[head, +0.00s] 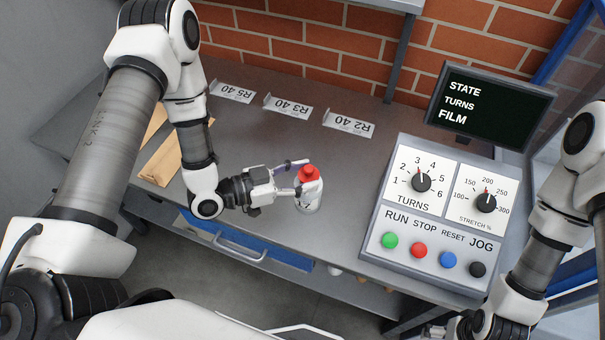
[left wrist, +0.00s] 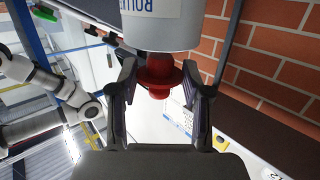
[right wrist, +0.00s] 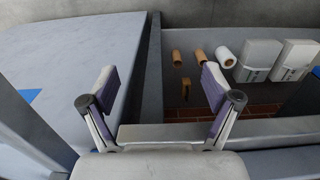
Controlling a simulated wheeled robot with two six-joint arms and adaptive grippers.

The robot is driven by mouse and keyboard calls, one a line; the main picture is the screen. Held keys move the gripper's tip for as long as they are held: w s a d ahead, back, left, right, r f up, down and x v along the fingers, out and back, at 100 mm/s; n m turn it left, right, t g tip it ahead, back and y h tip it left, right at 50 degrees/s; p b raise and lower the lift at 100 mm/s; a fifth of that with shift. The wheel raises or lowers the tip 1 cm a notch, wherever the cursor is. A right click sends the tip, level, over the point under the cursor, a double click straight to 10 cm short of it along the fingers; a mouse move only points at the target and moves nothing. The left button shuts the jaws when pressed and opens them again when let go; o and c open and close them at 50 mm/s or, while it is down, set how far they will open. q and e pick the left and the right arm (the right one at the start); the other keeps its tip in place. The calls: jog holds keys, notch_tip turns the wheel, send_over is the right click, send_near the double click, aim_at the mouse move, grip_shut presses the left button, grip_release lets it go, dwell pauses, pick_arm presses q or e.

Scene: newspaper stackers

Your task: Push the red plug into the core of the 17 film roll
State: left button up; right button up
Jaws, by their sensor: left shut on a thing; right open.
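The red plug (head: 309,173) sits at the top of a white film roll (head: 309,204) standing on the grey bench. My left gripper (head: 304,178) is shut on the plug from the left side. In the left wrist view, the flanged red plug (left wrist: 160,72) is between the fingers, right at the end of the white roll (left wrist: 160,28). The roll's printing is cut off, so I cannot read a 17. How deep the plug sits in the core is hidden. My right gripper (right wrist: 160,85) is open and empty, away from the roll.
A control panel (head: 440,215) with knobs and buttons stands right of the roll, below a dark screen (head: 490,100). Label plates (head: 287,106) lie along the back. Brown strips (head: 172,158) lie at left.

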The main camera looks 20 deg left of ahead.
pick_arm(q)
jog(key=shift+f+b, duration=0.7)
jog(key=shift+f, duration=0.2)
jog(key=o, duration=0.9)
jog(key=v, duration=1.2)
